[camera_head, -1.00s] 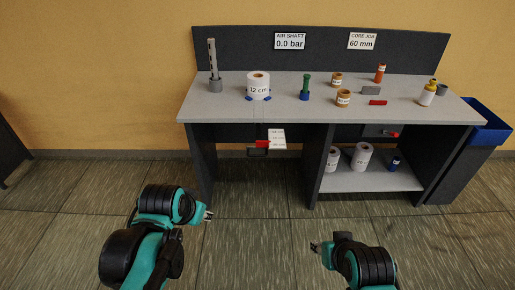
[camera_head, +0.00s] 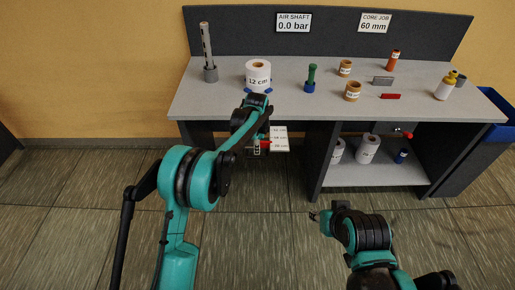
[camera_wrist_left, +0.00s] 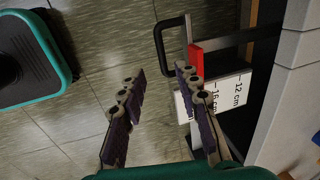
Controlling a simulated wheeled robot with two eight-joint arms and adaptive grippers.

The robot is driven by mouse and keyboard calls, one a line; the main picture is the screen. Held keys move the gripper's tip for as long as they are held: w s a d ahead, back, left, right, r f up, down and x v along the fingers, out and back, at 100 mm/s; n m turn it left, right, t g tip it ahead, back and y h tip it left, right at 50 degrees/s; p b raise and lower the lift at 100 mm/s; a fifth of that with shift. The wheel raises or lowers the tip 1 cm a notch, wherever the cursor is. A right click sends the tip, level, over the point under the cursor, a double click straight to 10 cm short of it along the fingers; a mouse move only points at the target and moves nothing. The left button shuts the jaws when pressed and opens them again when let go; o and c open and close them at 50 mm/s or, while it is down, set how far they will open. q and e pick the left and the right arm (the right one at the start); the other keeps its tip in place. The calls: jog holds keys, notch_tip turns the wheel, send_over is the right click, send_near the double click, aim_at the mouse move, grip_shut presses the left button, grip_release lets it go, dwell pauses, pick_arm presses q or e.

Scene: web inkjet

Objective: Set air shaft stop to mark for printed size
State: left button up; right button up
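A red stop (camera_wrist_left: 196,60) sits on a grey bar below the front of the bench, beside a white scale card (camera_wrist_left: 215,95) reading 12 cm and 16 cm. The card also shows in the head view (camera_head: 280,140), with the red stop (camera_head: 265,143) at its left edge. My right gripper (camera_head: 315,216) hangs over the floor, apart from the bench.
Signs read 0.0 bar and 60 mm. A blue bin (camera_head: 497,103) stands at right. The floor in front is clear.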

aim_at(257, 157)
pick_arm(q)
jog(key=f+b, duration=0.1)
jog(key=f, duration=0.1)
jog(key=w+f+b, duration=0.1)
jog(key=f, duration=0.2)
jog(key=w+f+b, duration=0.1)
jog(key=f, duration=0.2)
jog(key=shift+d+f, duration=0.15)
grip_shut()
